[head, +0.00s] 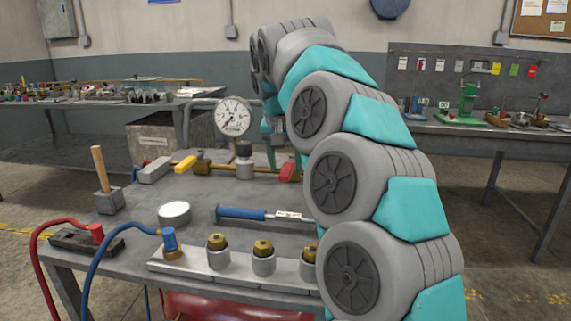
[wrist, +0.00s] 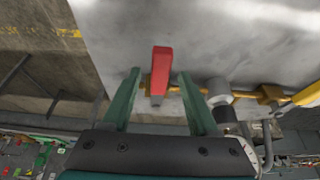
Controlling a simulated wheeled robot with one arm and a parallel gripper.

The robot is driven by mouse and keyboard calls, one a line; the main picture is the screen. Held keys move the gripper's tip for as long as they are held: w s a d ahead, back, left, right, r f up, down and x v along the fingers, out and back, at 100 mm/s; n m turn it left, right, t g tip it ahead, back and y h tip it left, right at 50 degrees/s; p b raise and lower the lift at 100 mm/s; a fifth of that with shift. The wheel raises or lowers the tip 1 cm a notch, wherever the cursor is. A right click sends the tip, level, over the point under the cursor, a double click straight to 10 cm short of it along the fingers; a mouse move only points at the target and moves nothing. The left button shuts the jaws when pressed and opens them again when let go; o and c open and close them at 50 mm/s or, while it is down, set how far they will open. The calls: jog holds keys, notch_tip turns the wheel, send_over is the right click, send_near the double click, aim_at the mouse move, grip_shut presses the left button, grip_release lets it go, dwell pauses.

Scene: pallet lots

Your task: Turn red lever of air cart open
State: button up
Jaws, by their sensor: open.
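The red lever (head: 289,172) sits at the right end of a brass pipe (head: 225,168) on the air cart (head: 150,210). In the wrist view the red lever (wrist: 161,68) points away from my palm, across the line of the brass pipe. My gripper (wrist: 158,76) is open, with one green finger on each side of the lever and a visible gap on both sides. In the head view my gripper (head: 283,150) is at the lever, partly hidden behind my arm. I cannot tell how far the fingers reach down past the lever.
A yellow lever (head: 185,165) is on the same pipe, left of the red one. A pressure gauge (head: 233,116) stands close behind. A blue-handled tool (head: 262,214), a round tin (head: 174,213), brass fittings (head: 263,248) and hoses (head: 92,270) occupy the cart's front.

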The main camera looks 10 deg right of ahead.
jog(key=shift+w+f, duration=0.1)
jog(key=shift+f, duration=0.15)
jog(key=shift+c, duration=0.3)
grip_shut()
dwell(1.0)
